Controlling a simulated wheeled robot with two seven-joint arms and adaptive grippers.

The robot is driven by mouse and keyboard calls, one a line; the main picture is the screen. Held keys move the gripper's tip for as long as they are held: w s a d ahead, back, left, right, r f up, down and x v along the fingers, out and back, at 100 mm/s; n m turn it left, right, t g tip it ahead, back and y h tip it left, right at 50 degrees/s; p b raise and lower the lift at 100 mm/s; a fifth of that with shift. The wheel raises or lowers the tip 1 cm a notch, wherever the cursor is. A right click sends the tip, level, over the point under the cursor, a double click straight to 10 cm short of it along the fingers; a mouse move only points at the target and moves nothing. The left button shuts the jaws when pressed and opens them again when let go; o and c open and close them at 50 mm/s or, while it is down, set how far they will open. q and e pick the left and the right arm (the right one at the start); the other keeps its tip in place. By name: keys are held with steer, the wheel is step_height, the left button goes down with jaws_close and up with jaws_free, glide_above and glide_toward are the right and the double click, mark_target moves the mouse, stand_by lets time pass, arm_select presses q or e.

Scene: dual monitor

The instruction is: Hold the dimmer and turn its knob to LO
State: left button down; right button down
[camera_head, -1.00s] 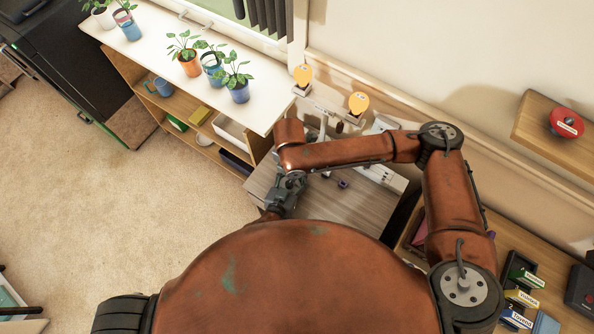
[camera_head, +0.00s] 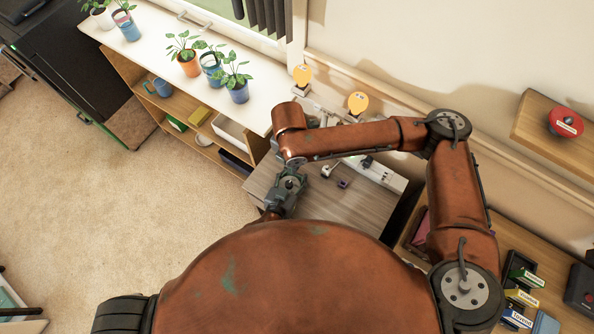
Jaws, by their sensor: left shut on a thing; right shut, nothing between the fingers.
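My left gripper (camera_head: 285,190) is at the left side of the grey wooden tabletop (camera_head: 325,205), its arm coming in from below, largely behind my body. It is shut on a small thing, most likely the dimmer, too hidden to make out. The knob and its LO mark cannot be read. My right arm crosses over the table from the right, its wrist above and just beyond the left gripper.
Two yellow-orange lamps (camera_head: 358,102) stand by the wall. A white panel (camera_head: 385,178) and a small purple item (camera_head: 343,184) lie on the table. Potted plants (camera_head: 237,88) stand on the white shelf top (camera_head: 170,70) to the left.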

arm_select(q)
steer(key=c, duration=0.8)
jaws_free()
steer(key=shift+s, duration=0.1)
